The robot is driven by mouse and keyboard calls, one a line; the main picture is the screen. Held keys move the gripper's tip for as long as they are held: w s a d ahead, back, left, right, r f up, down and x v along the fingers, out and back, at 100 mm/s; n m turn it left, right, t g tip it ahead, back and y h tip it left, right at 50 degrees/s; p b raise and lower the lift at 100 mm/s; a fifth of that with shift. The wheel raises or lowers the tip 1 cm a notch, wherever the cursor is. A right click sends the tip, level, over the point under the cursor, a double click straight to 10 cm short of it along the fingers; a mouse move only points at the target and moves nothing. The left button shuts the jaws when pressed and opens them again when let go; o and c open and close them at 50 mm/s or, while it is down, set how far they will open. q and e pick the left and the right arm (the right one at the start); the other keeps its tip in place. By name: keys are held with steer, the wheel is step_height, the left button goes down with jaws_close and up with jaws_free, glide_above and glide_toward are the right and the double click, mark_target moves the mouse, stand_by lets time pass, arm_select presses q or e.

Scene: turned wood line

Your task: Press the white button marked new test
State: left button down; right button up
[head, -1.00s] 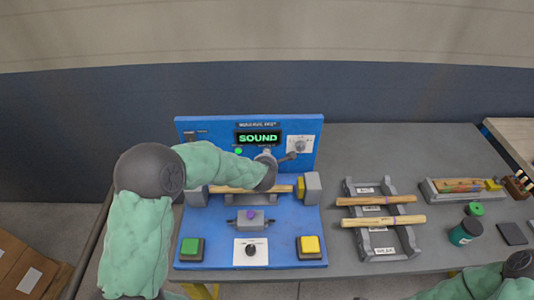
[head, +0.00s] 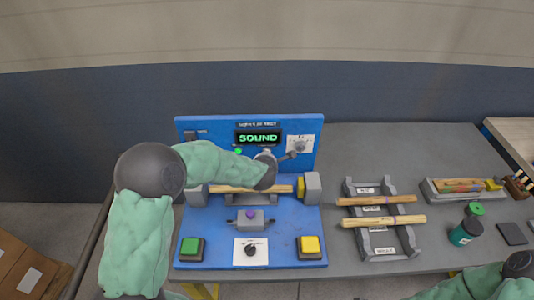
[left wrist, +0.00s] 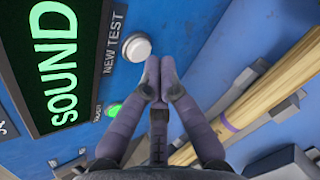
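The white button (left wrist: 137,47) is a round cap on the blue panel, beside the NEW TEST label (left wrist: 115,43) and the SOUND display (left wrist: 55,65). My left gripper (left wrist: 157,75) has its two fingers together with nothing seen between them. In the left wrist view its tips are just below and right of the button; I cannot tell whether they touch it. In the head view my left arm reaches over the blue test rig (head: 285,221), and I cannot make out the button there. My right arm shows at the bottom right; its gripper is out of view.
A wooden stick (head: 235,189) with a purple band lies across the rig below the panel. Green (head: 191,246) and yellow (head: 309,244) buttons sit at its front. A grey rack (head: 381,239) with two sticks stands to the right. A lit green lamp (left wrist: 115,108) is near the display.

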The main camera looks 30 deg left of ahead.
arm_select(q)
steer(key=shift+w+a, duration=0.15)
steer(key=shift+w, duration=0.1)
steer(key=shift+w+a, duration=0.2)
steer(key=shift+w, duration=0.1)
stand_by(0.7)
steer(key=shift+s+d, duration=0.1)
steer(key=shift+s, duration=0.05)
steer(key=shift+s+d+b, duration=0.3)
steer(key=shift+s+d, duration=0.05)
steer(key=shift+s, duration=0.15)
stand_by(0.3)
steer(key=shift+s+d+b, duration=0.1)
steer(key=shift+s+d, duration=0.35)
steer(key=shift+s, duration=0.25)
steer(key=shift+s+d+b, duration=0.1)
steer(key=shift+s+d, duration=0.3)
steer(key=shift+s, duration=0.35)
steer(key=shift+s+d+b, duration=0.1)
steer(key=shift+s+d, duration=0.35)
steer(key=shift+s, duration=0.25)
